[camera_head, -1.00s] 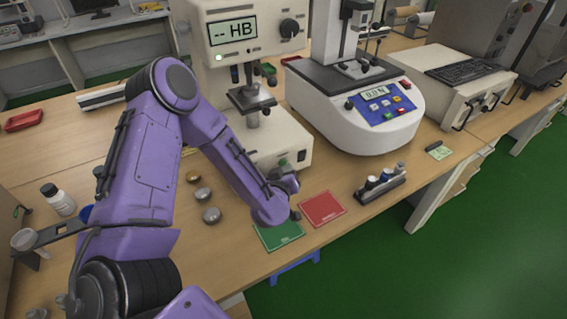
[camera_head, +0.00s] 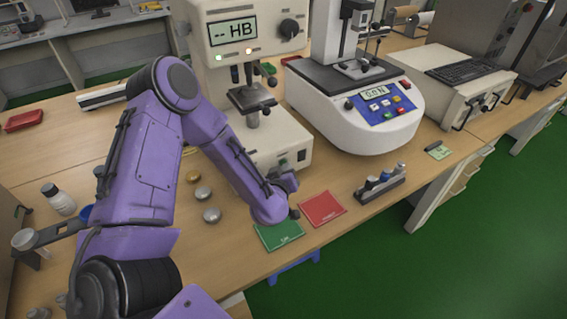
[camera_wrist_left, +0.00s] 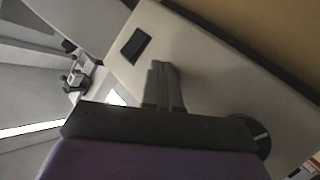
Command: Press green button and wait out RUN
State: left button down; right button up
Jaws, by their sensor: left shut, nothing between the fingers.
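The beige hardness tester (camera_head: 221,62) stands on the bench with "-- HB" on its display (camera_head: 232,33). My left gripper (camera_head: 286,176) is at the front of the tester's base, by a small dark green button (camera_head: 284,163), partly hidden. In the left wrist view my shut, empty fingers (camera_wrist_left: 161,68) point at the beige front panel (camera_wrist_left: 210,85), beside a black switch (camera_wrist_left: 135,45). Contact with the button cannot be told. My right gripper is not in view.
A green mat (camera_head: 278,236) and a red mat (camera_head: 322,209) lie in front of the tester. Metal discs (camera_head: 203,194) lie to the left.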

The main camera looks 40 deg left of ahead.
pick_arm(q)
jog(key=shift+s+d, duration=0.25)
jog(key=shift+d, duration=0.35)
jog(key=shift+s+d+b, duration=0.15)
jog(key=shift+s+d, duration=0.15)
jog(key=shift+d, duration=0.45)
jog(key=shift+s+d+b, duration=0.1)
jog(key=shift+s+d, duration=0.25)
jog(key=shift+d, duration=0.45)
jog(key=shift+s+d+b, duration=0.15)
jog(key=shift+s+d, duration=0.15)
jog(key=shift+d, duration=0.45)
